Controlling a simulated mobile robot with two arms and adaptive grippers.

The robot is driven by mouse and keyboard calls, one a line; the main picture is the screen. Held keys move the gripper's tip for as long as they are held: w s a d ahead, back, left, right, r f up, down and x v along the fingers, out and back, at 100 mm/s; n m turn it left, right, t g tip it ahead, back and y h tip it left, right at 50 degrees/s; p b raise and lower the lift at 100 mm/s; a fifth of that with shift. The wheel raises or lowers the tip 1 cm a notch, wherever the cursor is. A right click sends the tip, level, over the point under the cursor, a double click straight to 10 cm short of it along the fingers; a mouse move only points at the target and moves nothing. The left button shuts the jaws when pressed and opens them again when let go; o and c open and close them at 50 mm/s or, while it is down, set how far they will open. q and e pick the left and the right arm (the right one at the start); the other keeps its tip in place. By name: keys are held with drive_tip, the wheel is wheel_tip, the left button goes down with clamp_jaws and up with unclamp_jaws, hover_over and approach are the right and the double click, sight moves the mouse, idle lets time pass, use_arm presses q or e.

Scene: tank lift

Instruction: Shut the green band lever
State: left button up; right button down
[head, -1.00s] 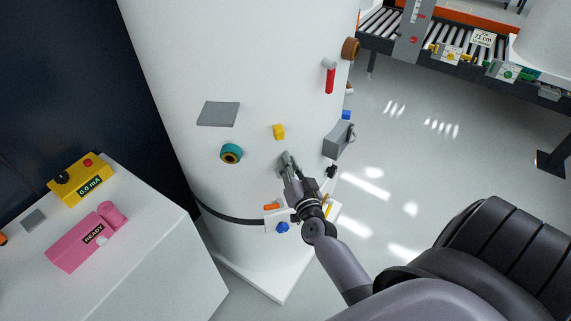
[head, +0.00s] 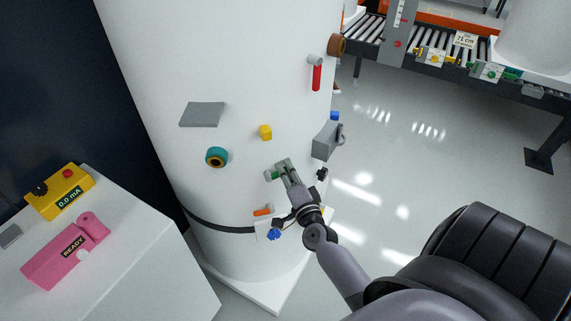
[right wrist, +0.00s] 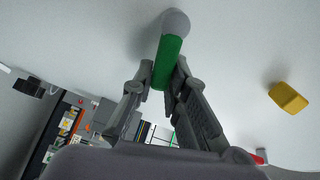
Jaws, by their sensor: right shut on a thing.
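The green band lever (right wrist: 169,60) shows in the right wrist view as a green grip with a rounded grey end on the white tank wall. In the head view a small grey-green end of it (head: 270,175) shows just left of my right fingertips. My right gripper (head: 284,166) is at the tank's lower front and is shut on the lever. In the right wrist view its two fingers (right wrist: 162,90) lie on either side of the green grip. My left gripper is not in view.
The white tank (head: 225,60) carries a yellow block (head: 265,132), a teal ring (head: 217,157), a grey plate (head: 202,114), a grey box (head: 326,141) and a red-handled lever (head: 316,76). An orange piece (head: 263,211) and blue knob (head: 274,234) sit below my gripper. Open floor (head: 430,180) lies right.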

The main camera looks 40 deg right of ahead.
drive_tip(key=shift+f+m, duration=0.2)
drive_tip(key=shift+m, duration=0.1)
drive_tip(key=c, duration=1.6)
unclamp_jaws()
drive_tip(key=shift+o, duration=0.2)
drive_tip(key=v, duration=1.2)
